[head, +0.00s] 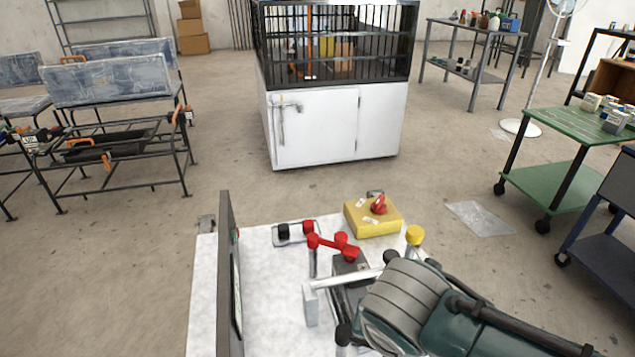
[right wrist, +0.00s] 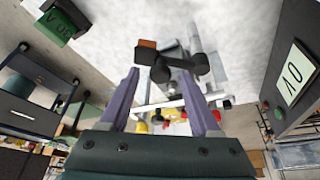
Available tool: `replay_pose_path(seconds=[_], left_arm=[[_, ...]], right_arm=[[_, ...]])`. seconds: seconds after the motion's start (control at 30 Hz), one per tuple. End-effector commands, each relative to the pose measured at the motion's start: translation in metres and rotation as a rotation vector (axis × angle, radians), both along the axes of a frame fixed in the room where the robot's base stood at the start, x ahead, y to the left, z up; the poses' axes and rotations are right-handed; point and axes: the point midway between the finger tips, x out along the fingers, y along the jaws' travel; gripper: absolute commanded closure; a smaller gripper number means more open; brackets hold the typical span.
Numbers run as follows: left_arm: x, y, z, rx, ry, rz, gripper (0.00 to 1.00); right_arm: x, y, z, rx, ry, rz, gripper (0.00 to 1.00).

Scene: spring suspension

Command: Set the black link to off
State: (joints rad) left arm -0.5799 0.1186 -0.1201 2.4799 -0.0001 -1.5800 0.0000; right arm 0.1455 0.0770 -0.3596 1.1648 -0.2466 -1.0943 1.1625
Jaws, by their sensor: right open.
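The black link (right wrist: 180,69), a short dark bar with rounded ends, shows in the right wrist view just beyond and between my right fingertips. My right gripper (right wrist: 160,76) is open, with one finger on each side of the link's near part; I cannot tell whether either touches it. An orange block (right wrist: 147,43) sits by the link's left end. In the head view my right arm comes in from the right and hides the gripper's fingers and most of the link area. My left gripper is in neither view.
A red link (head: 333,245) stands on the white table (head: 265,320). Behind it is a yellow box (head: 373,218) with a red knob. A yellow-capped post (head: 414,236) stands near my arm. An upright dark panel (head: 230,280) bounds the left.

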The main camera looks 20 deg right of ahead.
Motion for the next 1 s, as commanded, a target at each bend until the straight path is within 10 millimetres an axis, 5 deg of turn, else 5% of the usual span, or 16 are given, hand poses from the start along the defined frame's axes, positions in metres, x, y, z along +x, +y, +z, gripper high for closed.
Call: replay_pose_path(seconds=[0.23, 0.7, 1.0], left_arm=[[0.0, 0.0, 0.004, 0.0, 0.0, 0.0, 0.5], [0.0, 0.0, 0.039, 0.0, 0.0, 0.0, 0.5], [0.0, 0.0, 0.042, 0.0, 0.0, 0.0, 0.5]], right_arm=[[-0.001, 0.001, 0.005, 0.0, -0.001, 0.001, 0.37], [-0.024, 0.022, 0.081, 0.001, -0.001, 0.001, 0.37], [-0.029, 0.025, 0.092, 0.0, 0.0, 0.0, 0.37]])
